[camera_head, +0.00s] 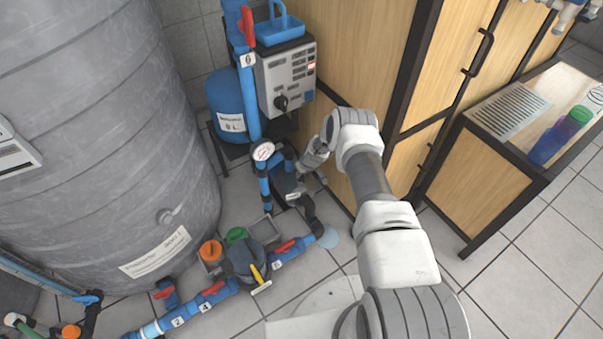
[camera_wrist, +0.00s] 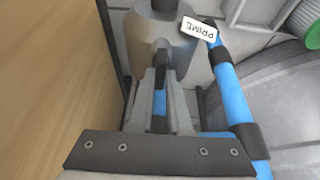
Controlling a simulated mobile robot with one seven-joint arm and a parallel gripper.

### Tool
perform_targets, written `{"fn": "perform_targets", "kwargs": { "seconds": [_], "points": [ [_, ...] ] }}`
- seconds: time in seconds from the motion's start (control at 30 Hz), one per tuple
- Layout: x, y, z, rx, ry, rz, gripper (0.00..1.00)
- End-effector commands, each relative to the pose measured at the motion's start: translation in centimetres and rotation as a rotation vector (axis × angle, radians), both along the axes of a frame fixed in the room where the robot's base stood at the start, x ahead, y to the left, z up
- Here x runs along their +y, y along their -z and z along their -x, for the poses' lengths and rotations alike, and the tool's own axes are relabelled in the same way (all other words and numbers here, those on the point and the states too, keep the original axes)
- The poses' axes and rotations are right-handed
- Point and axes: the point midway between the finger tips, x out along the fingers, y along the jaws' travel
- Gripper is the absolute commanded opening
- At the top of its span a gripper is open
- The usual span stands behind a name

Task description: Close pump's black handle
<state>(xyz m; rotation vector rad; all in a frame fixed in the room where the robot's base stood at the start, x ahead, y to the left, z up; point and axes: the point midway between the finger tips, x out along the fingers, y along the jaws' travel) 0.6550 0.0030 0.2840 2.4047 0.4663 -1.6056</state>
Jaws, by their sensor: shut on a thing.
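The grey pump body (camera_wrist: 160,38) fills the upper middle of the wrist view, with a white PRIME tag beside it. Its black handle (camera_wrist: 161,62) stands upright between my fingertips. My gripper (camera_wrist: 160,85) is shut on this handle, and blue shows in the gap between the fingers below it. In the head view, my gripper (camera_head: 302,170) reaches down to the pump (camera_head: 288,184) low beside the wooden cabinet. The handle itself is hidden or too small to make out there.
A wooden cabinet (camera_head: 345,55) stands close on the right of my gripper. Blue pipes (camera_head: 250,100) with a gauge (camera_head: 262,151) rise on the left. A big grey tank (camera_head: 100,130) fills the left side. Valves with red handles (camera_head: 287,245) lie along the floor.

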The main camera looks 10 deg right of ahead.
Motion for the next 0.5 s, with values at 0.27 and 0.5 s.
{"fn": "perform_targets", "kwargs": {
  "seconds": [0.27, 0.5],
  "points": [
    [-0.07, 0.05, 0.04, 0.001, 0.002, 0.000, 0.32],
    [-0.03, 0.04, 0.03, 0.001, 0.000, 0.000, 0.46]
  ]
}}
